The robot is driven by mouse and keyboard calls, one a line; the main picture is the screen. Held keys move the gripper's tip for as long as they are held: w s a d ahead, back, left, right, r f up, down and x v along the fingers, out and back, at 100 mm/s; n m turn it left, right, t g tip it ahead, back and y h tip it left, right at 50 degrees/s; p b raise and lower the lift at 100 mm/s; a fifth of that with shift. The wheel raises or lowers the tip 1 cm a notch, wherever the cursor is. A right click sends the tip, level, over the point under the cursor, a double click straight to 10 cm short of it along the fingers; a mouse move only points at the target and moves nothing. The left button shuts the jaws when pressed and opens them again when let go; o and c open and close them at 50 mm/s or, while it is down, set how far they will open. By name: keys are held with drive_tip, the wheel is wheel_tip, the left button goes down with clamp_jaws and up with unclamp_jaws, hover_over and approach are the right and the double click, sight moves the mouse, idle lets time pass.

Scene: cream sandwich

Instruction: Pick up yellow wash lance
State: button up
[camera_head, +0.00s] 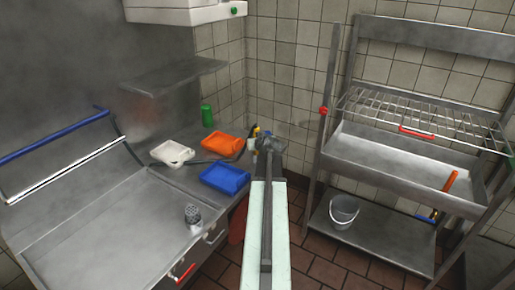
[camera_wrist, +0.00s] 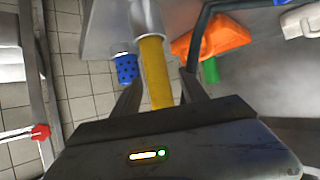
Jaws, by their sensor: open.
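The yellow wash lance (camera_wrist: 155,72) shows in the wrist view as a yellow shaft with a pale grey section at its upper end. My gripper (camera_wrist: 160,93) is open, with one dark finger on each side of the yellow shaft. The lower end of the shaft is hidden behind the gripper body, and I cannot tell whether a finger touches it. In the head view, my gripper (camera_head: 268,143) is beyond the counter's right end, beside a small yellow and dark piece (camera_head: 254,132) that seems to be the lance. Most of it is hidden there.
An orange tray (camera_head: 222,144), blue tray (camera_head: 225,179), white tray (camera_head: 172,153) and green cylinder (camera_head: 207,115) stand on the steel counter. A blue dotted piece (camera_wrist: 126,68) is close left of the lance. A metal rack (camera_head: 345,160) with a bucket (camera_head: 344,212) stands right.

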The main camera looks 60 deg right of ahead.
drive_tip(key=shift+x, duration=1.2)
drive_tip(key=shift+s+a+r, duration=0.1)
drive_tip(key=shift+c, duration=0.3)
clamp_jaws()
wheel_tip(320, 180, up, 10)
drive_tip(key=p, duration=0.9)
drive_tip(key=shift+p, duration=0.35)
